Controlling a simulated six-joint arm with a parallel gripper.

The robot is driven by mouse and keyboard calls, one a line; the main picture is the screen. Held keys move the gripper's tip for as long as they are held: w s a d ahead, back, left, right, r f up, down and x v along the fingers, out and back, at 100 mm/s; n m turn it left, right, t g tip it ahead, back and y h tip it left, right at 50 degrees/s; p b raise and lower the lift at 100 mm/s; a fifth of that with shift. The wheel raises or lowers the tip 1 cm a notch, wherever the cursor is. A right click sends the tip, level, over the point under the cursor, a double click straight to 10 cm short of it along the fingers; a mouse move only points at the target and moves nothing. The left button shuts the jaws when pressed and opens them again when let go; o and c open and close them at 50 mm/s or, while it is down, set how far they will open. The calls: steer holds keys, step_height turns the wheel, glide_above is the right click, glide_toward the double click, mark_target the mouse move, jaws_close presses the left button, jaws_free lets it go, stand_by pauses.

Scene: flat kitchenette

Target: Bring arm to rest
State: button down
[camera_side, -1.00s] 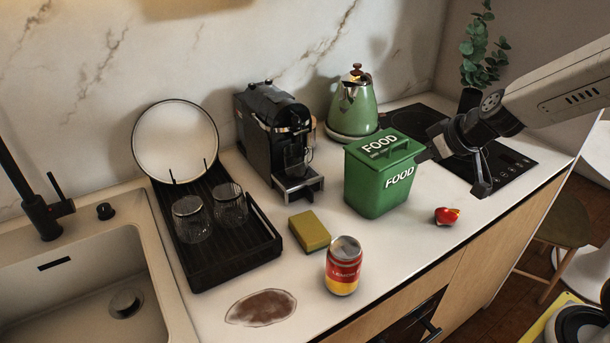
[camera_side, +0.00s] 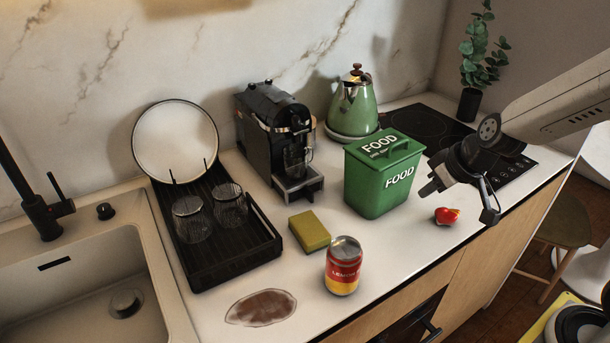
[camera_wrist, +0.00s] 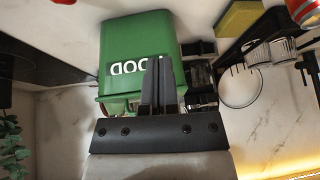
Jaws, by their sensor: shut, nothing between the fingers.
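My gripper (camera_side: 427,188) is above the counter, just right of the green FOOD bin (camera_side: 375,188) and above the red, partly eaten-looking fruit piece (camera_side: 447,215). Its fingers are together and empty. In the wrist view my gripper (camera_wrist: 157,65) shows its two fingers closed in front of the green bin (camera_wrist: 140,40), which appears upside down there. Whether a fingertip touches the bin cannot be told.
The coffee machine (camera_side: 271,135), green kettle (camera_side: 353,108) and black hob (camera_side: 415,123) stand behind. A plant (camera_side: 470,102) is near my arm.

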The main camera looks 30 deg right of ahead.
steer(key=s+a+f+g+h, duration=0.1)
steer(key=s+f+g, duration=0.2)
steer(key=s, duration=0.3)
steer(key=shift+s+f+m, duration=0.15)
steer(key=shift+f+m, duration=0.15)
steer(key=shift+f, duration=0.6)
